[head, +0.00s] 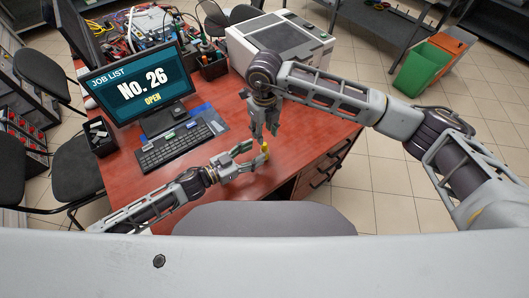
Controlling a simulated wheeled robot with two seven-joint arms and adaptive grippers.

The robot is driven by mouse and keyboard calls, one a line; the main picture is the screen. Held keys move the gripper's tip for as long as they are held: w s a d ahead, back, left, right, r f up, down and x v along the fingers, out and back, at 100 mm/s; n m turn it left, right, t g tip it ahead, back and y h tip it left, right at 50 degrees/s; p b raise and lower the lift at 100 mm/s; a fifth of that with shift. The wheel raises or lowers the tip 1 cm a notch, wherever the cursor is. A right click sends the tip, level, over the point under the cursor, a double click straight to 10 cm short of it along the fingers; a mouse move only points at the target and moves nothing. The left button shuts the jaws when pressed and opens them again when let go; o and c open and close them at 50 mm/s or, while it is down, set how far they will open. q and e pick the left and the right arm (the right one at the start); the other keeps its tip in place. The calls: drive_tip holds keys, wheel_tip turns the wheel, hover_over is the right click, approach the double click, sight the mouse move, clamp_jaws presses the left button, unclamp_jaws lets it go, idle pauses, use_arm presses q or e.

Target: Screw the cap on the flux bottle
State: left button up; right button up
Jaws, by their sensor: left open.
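A small yellow item (264,149), which looks like the flux bottle or its cap, stands near the front edge of the red desk. It is tiny and partly hidden, so I cannot tell bottle from cap. My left gripper (256,155) comes in low from the left; its fingers are open and spread beside the yellow item. My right gripper (264,132) points down from above, just over the yellow item, with its fingers apart. No cap shows clearly between them.
A grey chair back (265,219) stands at the front edge. Green (424,68) and orange bins stand right.

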sight(262, 149)
use_arm(q)
drive_tip(key=shift+x, duration=2.7)
clamp_jaws()
use_arm(e)
drive_tip(key=o, duration=0.6)
drive_tip(key=shift+c, duration=0.2)
wheel_tip(262, 149, up, 12)
use_arm(q)
drive_tip(key=shift+c, duration=0.4)
unclamp_jaws()
